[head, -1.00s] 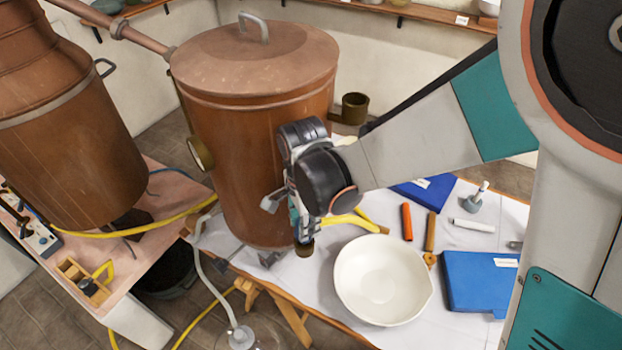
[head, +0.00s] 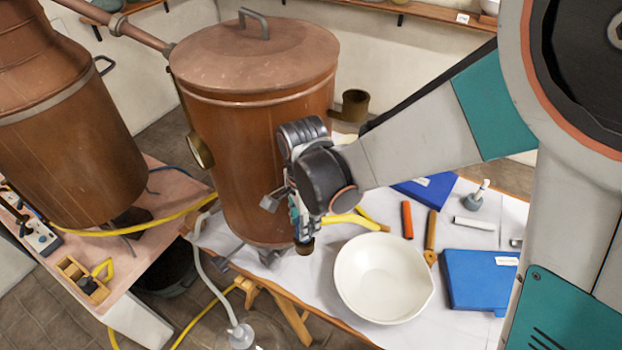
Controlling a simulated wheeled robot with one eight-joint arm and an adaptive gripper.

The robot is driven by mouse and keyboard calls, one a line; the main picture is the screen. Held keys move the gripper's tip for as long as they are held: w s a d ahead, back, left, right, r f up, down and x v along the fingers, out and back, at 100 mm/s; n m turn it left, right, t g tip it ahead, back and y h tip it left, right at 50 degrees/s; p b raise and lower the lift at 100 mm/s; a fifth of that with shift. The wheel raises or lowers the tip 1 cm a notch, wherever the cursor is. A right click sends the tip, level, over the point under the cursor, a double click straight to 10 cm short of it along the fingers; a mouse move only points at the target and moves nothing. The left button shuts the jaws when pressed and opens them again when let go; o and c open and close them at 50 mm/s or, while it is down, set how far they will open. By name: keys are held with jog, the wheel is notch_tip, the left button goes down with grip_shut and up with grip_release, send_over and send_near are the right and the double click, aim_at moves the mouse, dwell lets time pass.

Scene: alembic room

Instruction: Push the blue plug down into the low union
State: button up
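The low union (head: 304,247) is a small brass cup-like fitting low at the right side of the big copper vessel (head: 245,150). My gripper (head: 303,232) points down right above it, close against the vessel, and its tips appear to reach the union's rim. I cannot make out the blue plug; my gripper and wrist cover the union's mouth. Whether the fingers are open or shut on something is too small and hidden to tell.
A white bowl (head: 382,278) stands just right of the union on the white-covered table (head: 325,320). An upper brass fitting (head: 352,106) sticks out behind my arm. Tools and a blue box (head: 480,280) lie to the right.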

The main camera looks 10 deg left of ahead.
jog(key=shift+f+b, duration=1.45)
jog(key=shift+b, duration=0.1)
dwell(3.0)
jog(key=o, duration=1.2)
jog(key=shift+c, duration=0.2)
jog(key=shift+r, duration=0.2)
jog(key=shift+r+p, duration=2.35)
jog(key=shift+r, duration=1)
